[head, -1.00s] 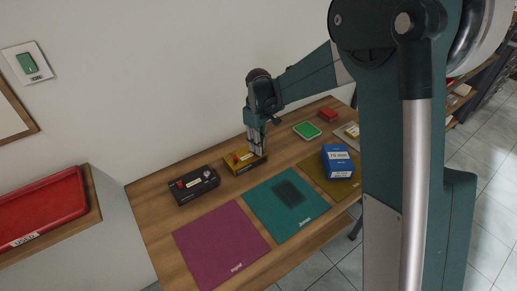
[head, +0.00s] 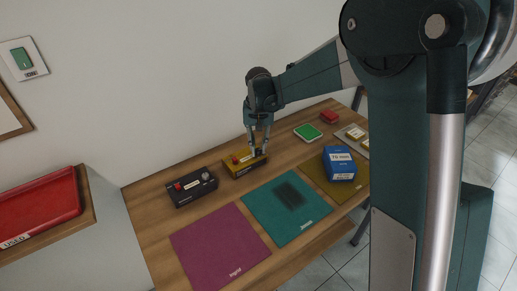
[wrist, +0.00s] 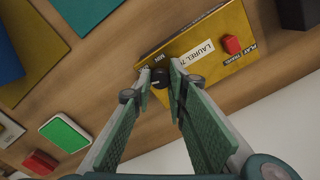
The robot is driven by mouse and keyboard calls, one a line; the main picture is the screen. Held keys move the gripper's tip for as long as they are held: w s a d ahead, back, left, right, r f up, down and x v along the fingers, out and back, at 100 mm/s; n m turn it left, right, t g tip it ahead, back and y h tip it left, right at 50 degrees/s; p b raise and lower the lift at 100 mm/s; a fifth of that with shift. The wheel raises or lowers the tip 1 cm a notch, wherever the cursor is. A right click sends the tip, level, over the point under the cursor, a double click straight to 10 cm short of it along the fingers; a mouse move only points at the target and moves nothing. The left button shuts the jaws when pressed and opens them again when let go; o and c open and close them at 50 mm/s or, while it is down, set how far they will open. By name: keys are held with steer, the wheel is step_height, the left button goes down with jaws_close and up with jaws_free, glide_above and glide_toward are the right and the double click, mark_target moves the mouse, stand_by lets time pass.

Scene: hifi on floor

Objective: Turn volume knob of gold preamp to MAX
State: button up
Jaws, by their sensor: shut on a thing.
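The gold preamp (head: 238,166) stands on the wooden desk near the wall, right of a black unit. In the wrist view the gold preamp (wrist: 222,30) shows a white "LAUREL" label, a "MIN" mark, and a red knob or switch (wrist: 231,45). The black volume knob (wrist: 159,76) sits at its edge, between my fingertips. My gripper (head: 259,150) points down over the right part of the gold preamp. In the wrist view my gripper (wrist: 162,80) is shut on the black knob. The knob's exact pointer angle and the MAX mark cannot be made out.
A black unit (head: 192,187) with a red part and a knob stands left of the preamp. Magenta (head: 220,245), teal (head: 285,206) and olive mats lie in front. A blue box (head: 340,165) sits on the olive mat. A green-topped item (head: 307,132) lies to the right.

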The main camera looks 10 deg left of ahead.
mark_target(259, 150)
steer(key=shift+m, duration=0.6)
steer(key=o, duration=0.9)
steer(key=shift+r, duration=0.2)
step_height(259, 150, up, 12)
steer(key=shift+f, duration=0.15)
stand_by(0.5)
